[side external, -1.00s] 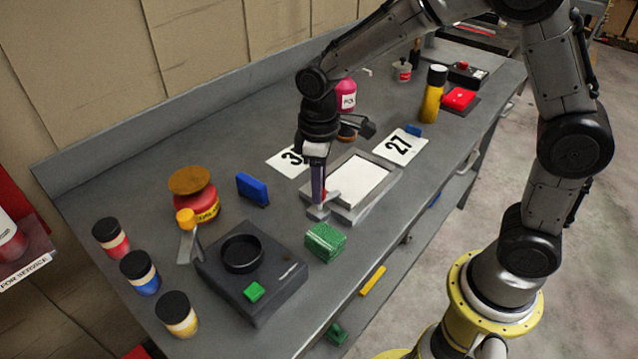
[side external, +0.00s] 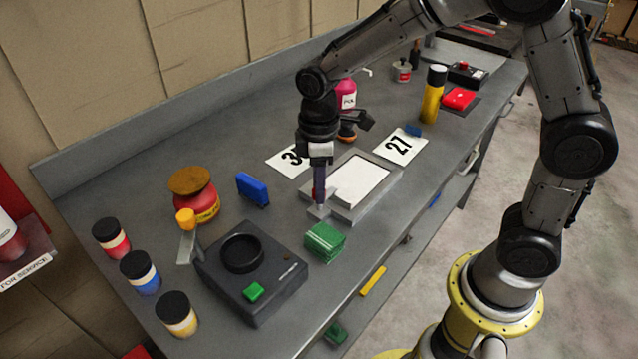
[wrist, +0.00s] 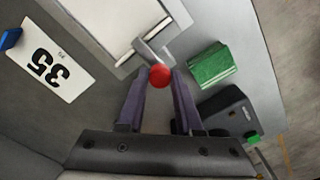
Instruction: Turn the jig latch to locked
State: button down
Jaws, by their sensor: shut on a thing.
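The jig (side external: 372,211) is a grey frame with a white sheet in it, lying on the bench; its edge also shows in the wrist view (wrist: 98,48). The jig latch is at its near-left corner. It has a grey metal arm (wrist: 148,50) and a round red knob (wrist: 160,76). My gripper (side external: 318,200) points straight down at this corner. In the wrist view its two purple fingers stand on either side of the red knob, shut on it.
A green block (side external: 324,242) stands close to the gripper. A black device with a round cup (side external: 262,285) and a blue block (side external: 252,188) are to the left. Cards numbered 35 (wrist: 54,62) and 27 (side external: 398,146) lie beside the jig. A yellow bottle (side external: 432,95) stands farther back.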

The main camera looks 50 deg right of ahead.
jog(key=shift+r, duration=0.1)
jog(key=c, duration=0.6)
grip_release()
notch_tip(320, 180, up, 14)
jog(key=shift+f, duration=0.1)
